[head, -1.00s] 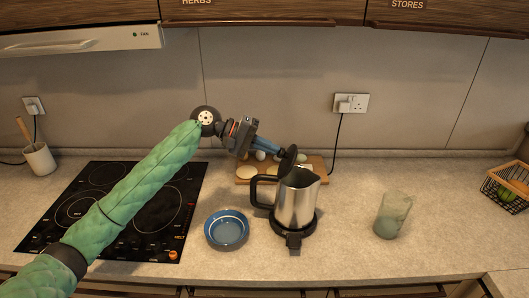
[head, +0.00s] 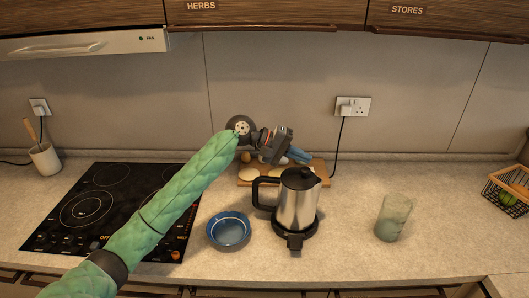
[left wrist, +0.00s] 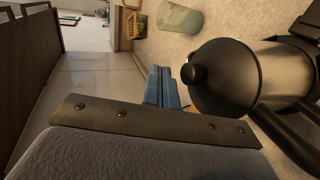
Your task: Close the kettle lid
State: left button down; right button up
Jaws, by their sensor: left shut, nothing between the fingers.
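The kettle (head: 297,208) is silver with a black handle and stands upright on its black base (head: 294,240). Its black lid (head: 298,178) lies flat over the top and looks closed. In the left wrist view the lid (left wrist: 226,76) fills the right side, with its round knob facing me. My left gripper (head: 300,155) is just behind the kettle top, with blue fingers together and nothing between them. The fingers also show in the left wrist view (left wrist: 163,88), beside the lid; I cannot tell whether they touch it. My right gripper is not in view.
A blue bowl (head: 229,230) sits left of the kettle and a greenish glass (head: 393,217) to its right. A wooden board (head: 247,180) with food lies behind. The black hob (head: 95,205) is at left, a wire basket (head: 507,190) at far right.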

aim_at(299, 173)
pick_arm(q)
jog(key=shift+s+d+f, duration=0.1)
jog(key=shift+d+f, duration=0.25)
jog(key=shift+d, duration=0.15)
jog(key=shift+d+f, duration=0.25)
jog(key=shift+f, duration=0.1)
jog(key=shift+d, duration=0.1)
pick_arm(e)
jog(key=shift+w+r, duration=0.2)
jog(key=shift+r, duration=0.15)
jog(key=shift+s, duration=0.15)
pick_arm(q)
jog(key=shift+f, duration=0.1)
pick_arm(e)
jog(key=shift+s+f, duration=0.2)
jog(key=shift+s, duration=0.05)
pick_arm(q)
jog(key=shift+a+f, duration=0.3)
jog(key=shift+a, duration=0.45)
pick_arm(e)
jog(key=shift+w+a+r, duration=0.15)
